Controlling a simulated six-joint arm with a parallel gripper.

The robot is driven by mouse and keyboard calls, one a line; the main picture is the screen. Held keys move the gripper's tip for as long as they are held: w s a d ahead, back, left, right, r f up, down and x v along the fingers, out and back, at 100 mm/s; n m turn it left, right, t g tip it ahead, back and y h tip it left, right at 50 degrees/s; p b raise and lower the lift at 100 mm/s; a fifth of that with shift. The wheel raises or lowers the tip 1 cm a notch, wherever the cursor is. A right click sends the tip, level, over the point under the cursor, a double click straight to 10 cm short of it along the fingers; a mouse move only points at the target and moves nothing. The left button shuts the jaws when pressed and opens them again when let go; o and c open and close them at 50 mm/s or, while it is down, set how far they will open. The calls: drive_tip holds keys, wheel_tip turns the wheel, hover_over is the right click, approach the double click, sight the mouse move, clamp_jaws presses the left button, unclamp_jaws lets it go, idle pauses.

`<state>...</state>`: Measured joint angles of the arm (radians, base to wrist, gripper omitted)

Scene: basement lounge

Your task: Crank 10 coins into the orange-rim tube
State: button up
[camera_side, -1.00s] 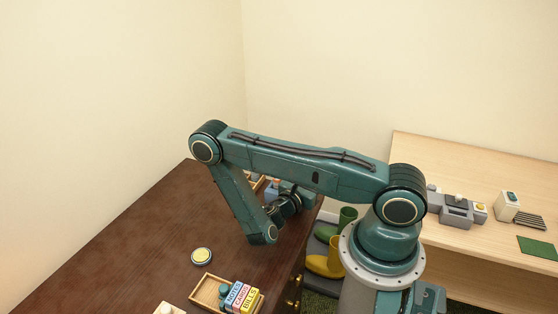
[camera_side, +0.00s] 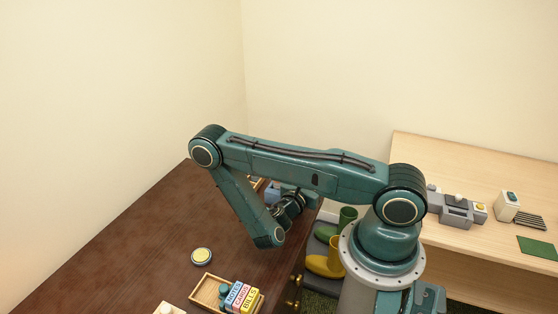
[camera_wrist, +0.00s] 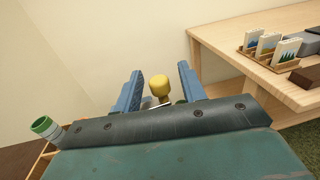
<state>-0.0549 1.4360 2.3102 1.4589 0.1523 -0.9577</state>
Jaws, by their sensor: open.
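My gripper (camera_wrist: 160,88) shows in the wrist view with its two blue fingers apart. A yellow rounded knob (camera_wrist: 160,84) shows in the gap between them; I cannot tell its depth or whether a finger touches it. What it is fixed to is mostly hidden by my wrist plate. A tube with a green rim (camera_wrist: 44,126) stands at the lower left. I cannot make out an orange-rim tube or any coins. In the side view my forearm hides most of the gripper and the work in front of it.
On the dark table (camera_side: 150,235) are a round yellow-topped tin (camera_side: 202,256) and a wooden tray (camera_side: 205,290) with labelled boxes (camera_side: 240,296). A pale wooden table (camera_side: 420,160) at the right holds a grey device (camera_side: 457,210).

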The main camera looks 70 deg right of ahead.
drive_tip(key=shift+a, duration=0.1)
drive_tip(key=w+a, duration=0.1)
drive_tip(key=a, duration=1.2)
drive_tip(key=shift+w+a, duration=0.25)
drive_tip(key=shift+w, duration=0.15)
drive_tip(key=shift+c, duration=0.4)
